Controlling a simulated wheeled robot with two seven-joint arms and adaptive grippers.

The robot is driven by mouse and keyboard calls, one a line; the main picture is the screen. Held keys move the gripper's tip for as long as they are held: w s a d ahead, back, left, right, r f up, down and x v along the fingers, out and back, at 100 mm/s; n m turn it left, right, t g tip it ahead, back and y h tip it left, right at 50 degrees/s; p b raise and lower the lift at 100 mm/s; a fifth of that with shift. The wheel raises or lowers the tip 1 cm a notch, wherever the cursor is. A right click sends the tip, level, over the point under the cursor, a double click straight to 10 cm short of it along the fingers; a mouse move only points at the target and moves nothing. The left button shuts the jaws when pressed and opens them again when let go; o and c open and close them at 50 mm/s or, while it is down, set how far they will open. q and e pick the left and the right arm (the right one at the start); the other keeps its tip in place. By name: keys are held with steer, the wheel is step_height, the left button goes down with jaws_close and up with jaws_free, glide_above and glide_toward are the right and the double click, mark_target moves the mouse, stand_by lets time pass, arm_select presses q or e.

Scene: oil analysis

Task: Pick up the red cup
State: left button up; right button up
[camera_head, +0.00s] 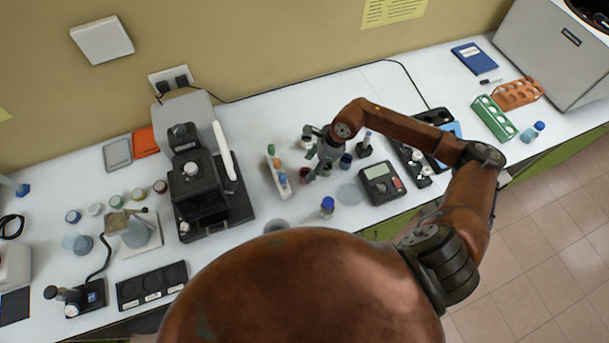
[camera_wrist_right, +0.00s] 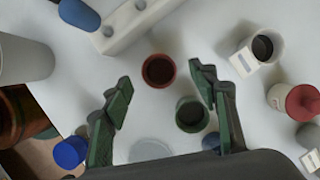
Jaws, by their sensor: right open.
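The small red cup (camera_wrist_right: 159,70) stands upright on the white bench in the right wrist view, its dark inside facing up. In the head view the red cup (camera_head: 304,175) shows partly beside my right gripper (camera_head: 318,166). My right gripper is open, and its two green fingers (camera_wrist_right: 160,80) show in the wrist view with the cup between and just beyond their tips. Nothing is held. A green cup (camera_wrist_right: 191,114) stands close to the right finger. My left gripper is not in view.
A white rack with bottles (camera_head: 277,172) stands left of the gripper. A white labelled cup (camera_wrist_right: 262,46), a red-capped bottle (camera_wrist_right: 296,100) and a blue-capped bottle (camera_wrist_right: 70,152) are near. A dark meter (camera_head: 381,182) lies to the right. A microscope-like instrument (camera_head: 197,185) stands further left.

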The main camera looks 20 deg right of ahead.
mark_target(306, 173)
steer(key=shift+p+x, duration=0.65)
steer(key=shift+x, duration=2.05)
steer(key=shift+s+d+f, duration=0.1)
steer(key=shift+s+d, duration=0.05)
steer(key=shift+c, duration=0.7)
steer(key=c, duration=1.1)
